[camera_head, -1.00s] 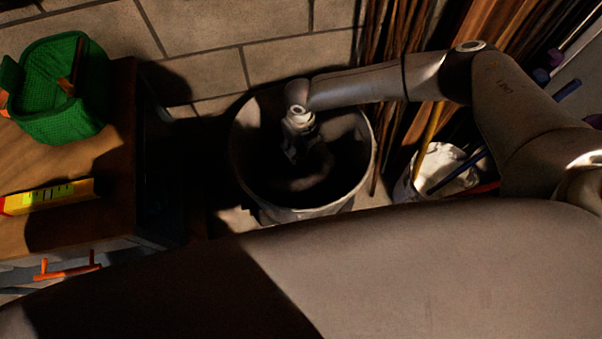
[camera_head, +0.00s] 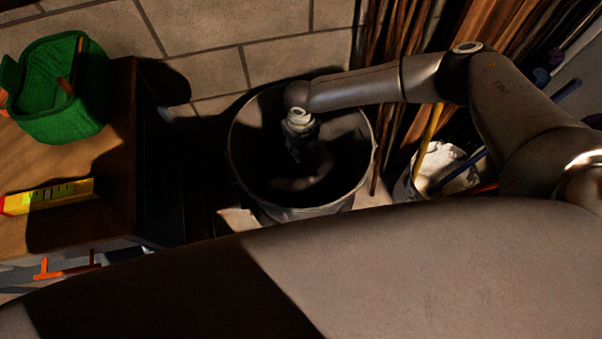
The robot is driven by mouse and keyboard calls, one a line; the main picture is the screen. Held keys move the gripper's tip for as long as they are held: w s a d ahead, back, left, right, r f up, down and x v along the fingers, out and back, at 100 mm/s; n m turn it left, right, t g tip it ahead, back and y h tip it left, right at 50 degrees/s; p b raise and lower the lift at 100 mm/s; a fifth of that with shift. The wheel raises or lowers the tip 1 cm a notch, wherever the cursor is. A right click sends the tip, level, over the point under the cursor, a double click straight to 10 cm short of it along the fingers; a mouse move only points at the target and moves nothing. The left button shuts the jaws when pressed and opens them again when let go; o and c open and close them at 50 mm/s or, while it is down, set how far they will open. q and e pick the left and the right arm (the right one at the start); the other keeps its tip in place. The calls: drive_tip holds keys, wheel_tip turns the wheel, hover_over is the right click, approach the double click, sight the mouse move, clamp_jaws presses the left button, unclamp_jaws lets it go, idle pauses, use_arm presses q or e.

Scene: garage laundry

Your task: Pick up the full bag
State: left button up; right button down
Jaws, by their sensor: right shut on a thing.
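A round grey bin (camera_head: 310,212) stands on the floor against the block wall, its inside in deep shadow. A dim, dark rounded shape (camera_head: 298,184) shows inside it below my gripper; it may be the bag, but its outline is too dark to make out. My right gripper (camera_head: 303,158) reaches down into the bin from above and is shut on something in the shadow. Its fingertips and the held part are hard to see. My left gripper is not in view.
A wooden cabinet top (camera_head: 105,165) at the left holds a green basket (camera_head: 62,95) and a yellow-red box (camera_head: 48,196). A white bucket (camera_head: 435,172) with sticks stands right of the bin. Long wood pieces (camera_head: 400,75) lean on the wall behind.

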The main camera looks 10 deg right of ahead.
drive_tip(key=shift+w+r, duration=0.15)
drive_tip(key=shift+r, duration=0.2)
wheel_tip(320, 180, up, 9)
drive_tip(key=shift+f, duration=0.15)
drive_tip(key=shift+r, duration=0.5)
wheel_tip(320, 180, up, 25)
drive_tip(key=p, duration=2.5)
idle(0.5)
drive_tip(key=shift+r, duration=0.1)
idle(0.4)
drive_tip(key=shift+r, duration=0.65)
drive_tip(key=shift+b, duration=0.3)
